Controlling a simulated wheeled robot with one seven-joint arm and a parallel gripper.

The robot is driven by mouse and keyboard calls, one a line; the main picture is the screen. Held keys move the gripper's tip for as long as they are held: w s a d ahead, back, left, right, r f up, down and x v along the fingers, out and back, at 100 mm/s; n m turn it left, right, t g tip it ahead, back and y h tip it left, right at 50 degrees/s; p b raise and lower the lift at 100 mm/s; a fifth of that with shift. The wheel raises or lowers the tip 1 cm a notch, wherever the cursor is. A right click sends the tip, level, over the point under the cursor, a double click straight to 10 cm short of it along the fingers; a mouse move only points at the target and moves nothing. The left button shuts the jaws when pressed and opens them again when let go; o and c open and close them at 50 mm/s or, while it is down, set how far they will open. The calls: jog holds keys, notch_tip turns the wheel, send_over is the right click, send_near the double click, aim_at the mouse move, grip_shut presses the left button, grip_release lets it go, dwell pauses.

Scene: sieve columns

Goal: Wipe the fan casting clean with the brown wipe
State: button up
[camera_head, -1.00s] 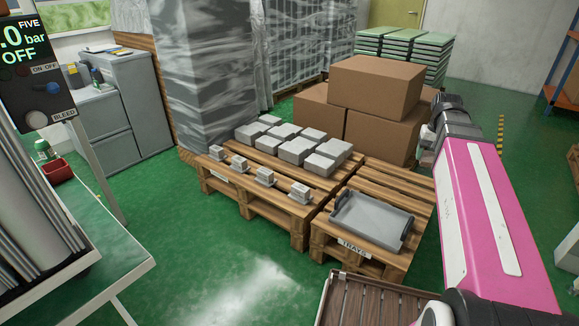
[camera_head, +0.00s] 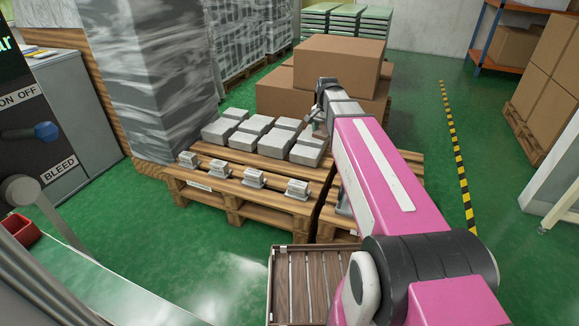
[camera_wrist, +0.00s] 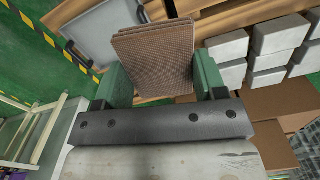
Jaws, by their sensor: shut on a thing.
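My gripper (camera_wrist: 161,80) is shut on the brown wipe (camera_wrist: 153,52), a textured folded pad held between its green fingers in the wrist view. In the head view my gripper (camera_head: 319,122) shows only partly, at the far end of my pink arm, near the right end of the grey blocks; the wipe cannot be made out there. I cannot tell which grey piece is the fan casting. Several small grey pieces (camera_head: 253,178) stand along the pallet's front edge, and larger grey blocks (camera_head: 262,134) stand behind them. The blocks also show in the wrist view (camera_wrist: 229,46).
A wooden pallet (camera_head: 232,208) bears the grey pieces. A grey tray (camera_wrist: 108,32) lies to the left in the wrist view; my arm mostly hides it in the head view. Brown cartons (camera_head: 340,65) stand behind. Green floor (camera_head: 140,215) is clear in front of the pallet.

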jog(key=w+a+f+m, duration=0.3)
jog(key=w+f+m, duration=0.1)
jog(key=f, duration=0.3)
jog(key=w+a+f+m, duration=0.4)
jog(key=f+m, duration=0.1)
jog(key=f, duration=0.3)
jog(key=m, duration=0.6)
send_near(293, 182)
jog(key=shift+m, duration=0.3)
jog(key=shift+w+f, duration=0.1)
jog(key=shift+f, duration=2.6)
jog(key=shift+f, duration=1)
